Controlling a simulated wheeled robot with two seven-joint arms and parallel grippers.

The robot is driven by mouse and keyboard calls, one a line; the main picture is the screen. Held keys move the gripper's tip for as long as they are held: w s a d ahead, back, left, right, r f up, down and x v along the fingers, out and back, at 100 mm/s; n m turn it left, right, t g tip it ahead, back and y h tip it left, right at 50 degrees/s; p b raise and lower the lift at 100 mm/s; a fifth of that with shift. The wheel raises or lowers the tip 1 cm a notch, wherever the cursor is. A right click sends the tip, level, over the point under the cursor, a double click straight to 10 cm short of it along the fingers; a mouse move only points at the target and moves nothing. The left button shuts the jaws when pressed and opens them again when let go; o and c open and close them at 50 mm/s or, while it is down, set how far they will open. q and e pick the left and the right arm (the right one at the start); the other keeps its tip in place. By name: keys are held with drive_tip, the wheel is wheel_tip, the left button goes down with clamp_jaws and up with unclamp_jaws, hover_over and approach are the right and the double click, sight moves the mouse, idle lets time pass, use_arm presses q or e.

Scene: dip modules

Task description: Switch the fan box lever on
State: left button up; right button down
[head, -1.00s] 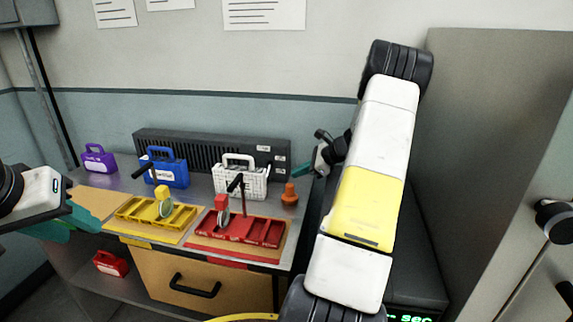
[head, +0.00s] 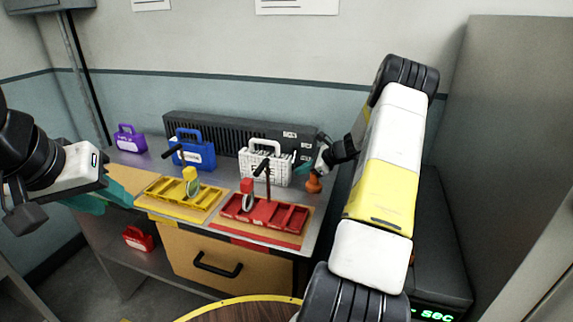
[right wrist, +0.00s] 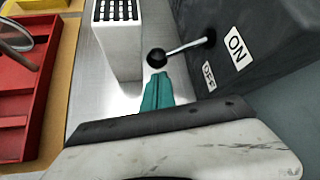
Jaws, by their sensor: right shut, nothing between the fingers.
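The fan box (head: 225,130) is a long dark vented box at the back of the table. In the right wrist view its dark face (right wrist: 270,65) carries an ON label (right wrist: 237,46) and an OFF label (right wrist: 209,75). The lever (right wrist: 185,47), a metal rod with a black ball knob (right wrist: 156,57), sticks out from this face. My right gripper (head: 297,169) is shut and empty. Its teal fingertips (right wrist: 155,78) are close beside the knob; contact is unclear. My left gripper (head: 118,192) is left of the table's yellow tray, its finger gap not clear.
A white basket (head: 265,168) stands close left of the right gripper. An orange object (head: 313,184) is just right of it. Blue case (head: 195,153), purple case (head: 130,140), yellow tray (head: 170,193) and red tray (head: 285,216) fill the tabletop.

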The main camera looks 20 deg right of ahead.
sight(292, 170)
drive_tip(key=shift+s+a+r+m+g+y, duration=0.1)
drive_tip(key=shift+r+m+g+y, duration=0.2)
drive_tip(key=shift+r+g, duration=0.1)
drive_tip(key=shift+s+a+r+m+g+y, duration=0.1)
drive_tip(key=shift+r+m+g+y, duration=0.3)
drive_tip(key=shift+r+g, duration=0.2)
drive_tip(key=shift+s+a+r+m+g+y, duration=0.1)
drive_tip(key=shift+r+m+g+y, duration=0.25)
drive_tip(key=shift+r+g, duration=0.2)
drive_tip(key=r+m+g+y, duration=0.1)
drive_tip(key=r, duration=0.1)
drive_tip(key=r+m+g+y, duration=0.1)
drive_tip(key=r, duration=0.1)
drive_tip(key=shift+w+d+y, duration=0.15)
drive_tip(key=shift+w+y, duration=0.05)
drive_tip(key=shift+y, duration=0.05)
drive_tip(key=shift+r, duration=0.15)
drive_tip(key=shift+r, duration=0.7)
drive_tip(key=v, duration=0.7)
drive_tip(key=shift+d+r, duration=0.2)
drive_tip(key=shift+d, duration=0.15)
